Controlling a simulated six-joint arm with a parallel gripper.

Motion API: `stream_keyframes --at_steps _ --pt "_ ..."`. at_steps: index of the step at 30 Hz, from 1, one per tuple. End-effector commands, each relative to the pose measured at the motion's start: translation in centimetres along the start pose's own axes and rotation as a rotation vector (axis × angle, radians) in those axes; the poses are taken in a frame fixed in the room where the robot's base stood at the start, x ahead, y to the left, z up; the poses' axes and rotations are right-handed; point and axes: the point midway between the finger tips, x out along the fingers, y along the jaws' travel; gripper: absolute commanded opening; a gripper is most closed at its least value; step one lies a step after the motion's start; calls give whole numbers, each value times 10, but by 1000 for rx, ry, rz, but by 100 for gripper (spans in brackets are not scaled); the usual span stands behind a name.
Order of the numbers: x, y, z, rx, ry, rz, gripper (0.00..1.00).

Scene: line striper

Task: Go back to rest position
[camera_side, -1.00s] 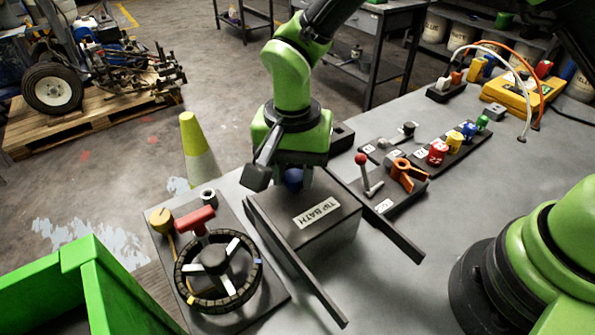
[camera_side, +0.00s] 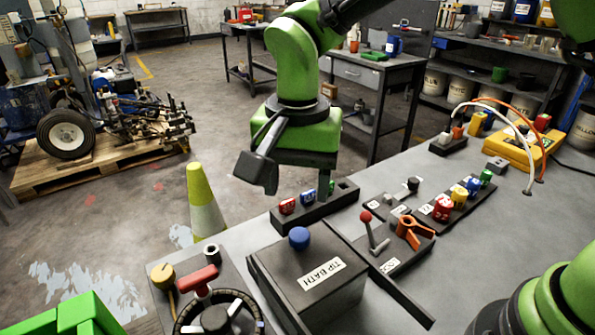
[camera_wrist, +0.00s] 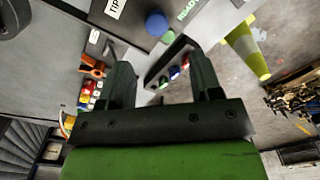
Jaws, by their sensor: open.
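My gripper (camera_side: 292,185) hangs above and behind the tip bath box, with its two dark fingers apart and nothing between them. In the wrist view the open fingers (camera_wrist: 160,62) also show an empty gap. The tip bath (camera_side: 325,285) is a dark box with a white label on its lid. Its blue ball knob (camera_side: 299,238) stands free on the lid, below my gripper and apart from it. In the wrist view the blue knob (camera_wrist: 157,23) lies beyond the fingertips.
A dark rack (camera_side: 312,207) with red, blue and green pieces stands behind the box, below my gripper. A red-knobbed lever (camera_side: 374,232) and orange handle (camera_side: 414,232) are to the right. A handwheel (camera_side: 220,318) is at front left. A yellow-and-white cone (camera_side: 203,200) stands on the floor.

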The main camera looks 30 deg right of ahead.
Motion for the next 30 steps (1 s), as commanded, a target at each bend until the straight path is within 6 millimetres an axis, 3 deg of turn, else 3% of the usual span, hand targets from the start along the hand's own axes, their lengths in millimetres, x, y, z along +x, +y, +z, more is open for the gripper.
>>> stream_keyframes --at_steps 3,17,23,30 --pt "-12 0 0 0 0 -3 59" --pt "-23 5 -3 -8 0 -18 59" --pt "-72 44 -17 -81 21 -140 59" --pt "-123 122 -17 -215 128 -323 59"
